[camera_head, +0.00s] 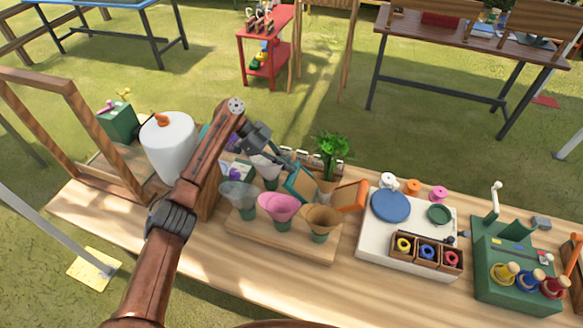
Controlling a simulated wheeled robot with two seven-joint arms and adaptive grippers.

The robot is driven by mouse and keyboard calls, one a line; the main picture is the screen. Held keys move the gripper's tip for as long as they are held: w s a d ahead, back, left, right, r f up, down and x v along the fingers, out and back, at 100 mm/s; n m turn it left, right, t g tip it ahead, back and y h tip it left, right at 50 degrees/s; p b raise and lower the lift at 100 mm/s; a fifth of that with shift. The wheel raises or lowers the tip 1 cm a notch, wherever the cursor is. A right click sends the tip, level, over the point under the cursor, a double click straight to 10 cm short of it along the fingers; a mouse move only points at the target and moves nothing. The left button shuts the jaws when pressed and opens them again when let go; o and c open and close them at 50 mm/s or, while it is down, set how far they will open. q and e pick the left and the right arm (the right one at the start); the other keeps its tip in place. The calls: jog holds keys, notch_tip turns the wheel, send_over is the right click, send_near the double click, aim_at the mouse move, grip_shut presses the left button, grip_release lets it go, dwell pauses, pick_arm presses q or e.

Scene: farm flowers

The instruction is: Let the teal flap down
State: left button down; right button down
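The teal flap (300,183) stands raised and tilted on the left side of a small wooden box behind the cone cups. An orange flap (350,196) leans outward on the box's right side. My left arm reaches in from the lower left. My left gripper (285,161) is close to the teal flap, just above and to its left. I cannot tell whether it touches the flap, or whether its fingers are open or shut. The arm hides part of the table behind it. My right gripper is out of view.
Grey, pink and tan cone cups (279,207) stand on a wooden board in front of the flaps. A leafy green plant (331,153) stands behind. A white cylinder (169,146) is at left. A white board with spools (400,240) and a green stand (510,265) are at right.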

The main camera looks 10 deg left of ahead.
pick_arm(q)
notch_tip(320, 180, up, 9)
jog(key=shift+d+r, duration=0.2)
jog(key=shift+d, duration=0.1)
dwell(0.5)
